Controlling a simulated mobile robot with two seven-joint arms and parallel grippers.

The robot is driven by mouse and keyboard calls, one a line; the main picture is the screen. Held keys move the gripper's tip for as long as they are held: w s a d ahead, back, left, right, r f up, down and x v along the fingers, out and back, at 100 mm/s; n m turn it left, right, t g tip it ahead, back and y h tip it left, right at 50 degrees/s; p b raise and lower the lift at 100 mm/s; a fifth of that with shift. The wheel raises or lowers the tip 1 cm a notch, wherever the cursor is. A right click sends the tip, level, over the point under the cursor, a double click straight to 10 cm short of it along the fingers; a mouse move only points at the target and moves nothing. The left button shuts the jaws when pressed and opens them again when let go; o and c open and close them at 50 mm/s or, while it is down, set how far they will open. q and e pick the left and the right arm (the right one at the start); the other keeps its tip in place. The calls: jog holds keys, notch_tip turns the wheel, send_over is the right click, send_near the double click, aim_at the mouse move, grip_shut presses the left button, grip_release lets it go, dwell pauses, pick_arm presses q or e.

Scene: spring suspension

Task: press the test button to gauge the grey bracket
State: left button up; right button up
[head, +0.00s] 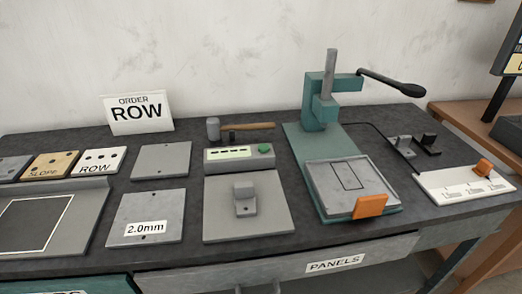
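A grey bracket (244,196) stands on a flat grey plate (273,217) in the middle of the bench. Right behind that plate is a grey-green box (240,164) with a pale display strip on its front part. A green button (265,149), which looks like the test button, sits at the right end of the box's top. Nothing covers the button or the bracket. Neither of my grippers shows in the head view.
A teal lever press (322,112) stands right of the bracket, with a grey tray (376,183) and orange block (370,206). A hammer (240,129) lies behind the box. A 2.0mm plate (167,208) lies left. An ORDER ROW sign (138,113) stands at the back.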

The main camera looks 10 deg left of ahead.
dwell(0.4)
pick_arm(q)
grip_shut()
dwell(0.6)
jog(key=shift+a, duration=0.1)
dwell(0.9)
